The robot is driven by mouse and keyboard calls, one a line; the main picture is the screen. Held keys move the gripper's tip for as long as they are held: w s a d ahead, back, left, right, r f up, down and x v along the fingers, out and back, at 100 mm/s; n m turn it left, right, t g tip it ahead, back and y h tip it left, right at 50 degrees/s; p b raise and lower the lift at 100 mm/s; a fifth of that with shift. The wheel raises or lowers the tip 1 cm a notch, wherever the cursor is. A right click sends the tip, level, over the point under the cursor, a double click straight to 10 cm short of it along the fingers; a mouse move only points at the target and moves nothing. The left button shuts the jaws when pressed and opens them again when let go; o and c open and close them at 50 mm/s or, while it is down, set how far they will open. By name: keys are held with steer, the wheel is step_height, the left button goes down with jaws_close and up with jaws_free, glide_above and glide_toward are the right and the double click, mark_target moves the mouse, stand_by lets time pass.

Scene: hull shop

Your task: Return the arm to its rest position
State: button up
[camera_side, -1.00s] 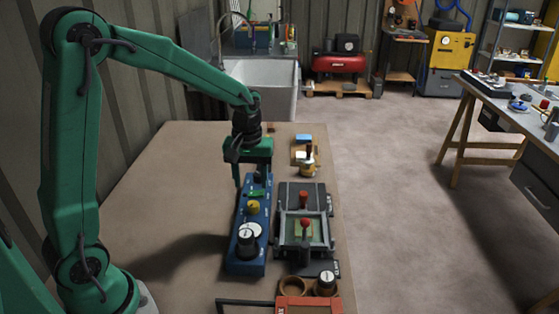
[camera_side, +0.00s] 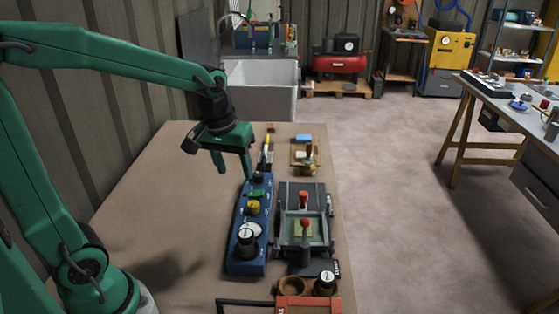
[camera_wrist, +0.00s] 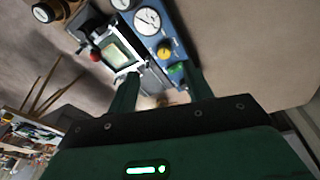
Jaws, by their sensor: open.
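My green arm reaches in from the left in the side view, bent at the elbow. My gripper (camera_side: 232,164) hangs above the table, left of the far end of the blue panel, open with nothing between its fingers. In the wrist view the gripper's two dark green fingers (camera_wrist: 160,92) stand apart, with the blue panel (camera_wrist: 152,30) showing beyond them. The blue panel also lies on the table in the side view (camera_side: 241,258), carrying a green piece, a yellow knob, a white dial and a dark knob.
Right of the panel sits a grey fixture (camera_side: 287,192) with red knobs. An orange box (camera_side: 308,305) is at the near edge. Small items on a wooden block (camera_side: 298,148) stand at the back. The brown table (camera_side: 150,190) is bare on the left.

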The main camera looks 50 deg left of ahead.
steer(key=s+d+r+m+t, duration=0.1)
steer(key=s+r+m, duration=0.1)
steer(key=s, duration=0.4)
steer(key=s+d+r+m+t, duration=0.1)
steer(key=s+r+m+t, duration=0.1)
steer(key=s, duration=0.3)
steer(key=shift+s+d+r+m, duration=0.25)
steer(key=shift+s+m, duration=0.1)
steer(key=shift+m, duration=0.35)
